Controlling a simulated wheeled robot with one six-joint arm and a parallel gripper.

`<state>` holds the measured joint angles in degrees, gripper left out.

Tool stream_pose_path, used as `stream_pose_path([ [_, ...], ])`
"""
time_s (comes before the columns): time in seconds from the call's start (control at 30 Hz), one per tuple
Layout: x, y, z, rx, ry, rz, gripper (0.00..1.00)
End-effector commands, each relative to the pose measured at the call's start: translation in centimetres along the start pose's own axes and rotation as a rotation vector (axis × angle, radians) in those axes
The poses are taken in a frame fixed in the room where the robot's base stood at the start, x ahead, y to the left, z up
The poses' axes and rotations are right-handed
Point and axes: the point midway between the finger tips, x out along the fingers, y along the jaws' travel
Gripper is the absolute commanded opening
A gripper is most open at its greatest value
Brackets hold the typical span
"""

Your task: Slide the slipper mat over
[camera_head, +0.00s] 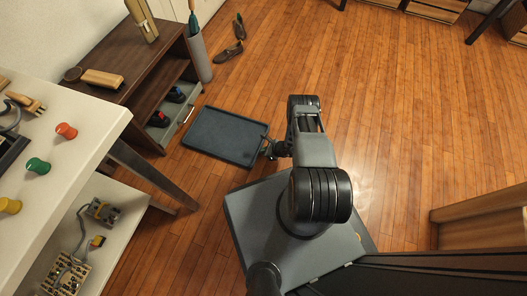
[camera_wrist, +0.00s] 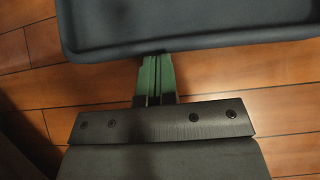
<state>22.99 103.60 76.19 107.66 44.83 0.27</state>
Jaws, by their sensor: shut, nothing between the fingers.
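The slipper mat (camera_head: 222,137) is a dark blue-grey, tray-like mat with a raised rim, lying flat on the wood floor in the head view. Its near edge fills the top of the wrist view (camera_wrist: 185,22). My gripper (camera_head: 267,147) is low by the mat's right edge. In the wrist view its green fingers (camera_wrist: 154,62) are shut together with nothing between them, and their tips meet the mat's rim. I cannot tell whether they press on it or stop just short. The mat is empty.
A dark wooden shelf unit (camera_head: 131,47) stands left of the mat, with shoes in its lower part. A pair of brown shoes (camera_head: 229,53) lies beyond the mat near an umbrella stand (camera_head: 199,57). A white workbench (camera_head: 70,125) is at left.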

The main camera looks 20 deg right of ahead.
Motion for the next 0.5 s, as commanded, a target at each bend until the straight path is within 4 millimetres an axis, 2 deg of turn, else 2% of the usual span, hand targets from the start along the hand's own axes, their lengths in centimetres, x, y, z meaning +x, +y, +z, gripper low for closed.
stream_pose_path([
  [0.17,-1.9,-0.4,-1.9,0.002,-0.001,-0.001,0.00],
  [0.3,-5.3,-0.4,-1.4,0.001,-0.002,0.000,0.00],
  [0.5,-8.9,-0.4,-1.4,-0.003,-0.002,0.003,0.00],
])
